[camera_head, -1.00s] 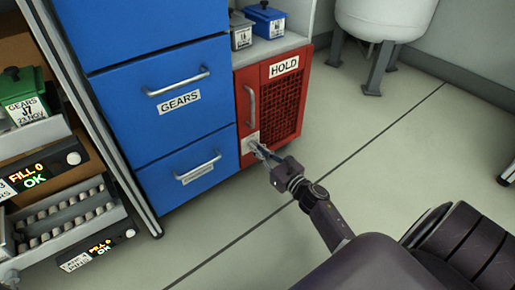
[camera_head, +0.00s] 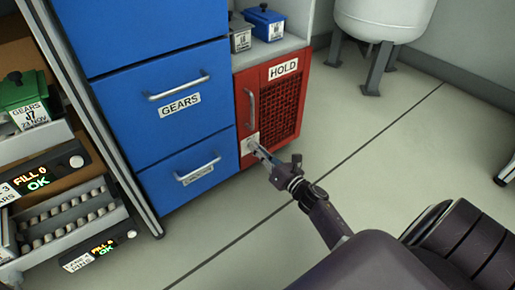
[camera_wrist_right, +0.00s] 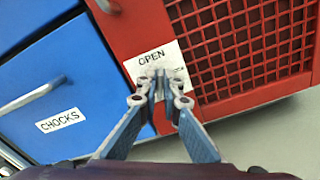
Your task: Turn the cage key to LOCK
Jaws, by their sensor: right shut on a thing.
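The red cage (camera_head: 270,108) has a mesh door marked HOLD and is shut. A white lock plate (camera_head: 250,140) sits at its lower left; in the right wrist view the plate (camera_wrist_right: 145,60) reads OPEN along its top, and its right side is partly covered. My right gripper (camera_head: 258,149) is at the plate. In the right wrist view its fingertips (camera_wrist_right: 160,88) are closed together on the cage key, right in front of the plate. The key itself is mostly hidden between the fingertips, so its angle cannot be told. My left gripper is out of view.
Blue drawers marked GEARS (camera_head: 165,95) and CHOCKS (camera_wrist_right: 55,115) stand left of the cage, with bar handles sticking out. Small bins (camera_head: 265,20) stand on top of the cage. A rack (camera_head: 90,205) is at far left.

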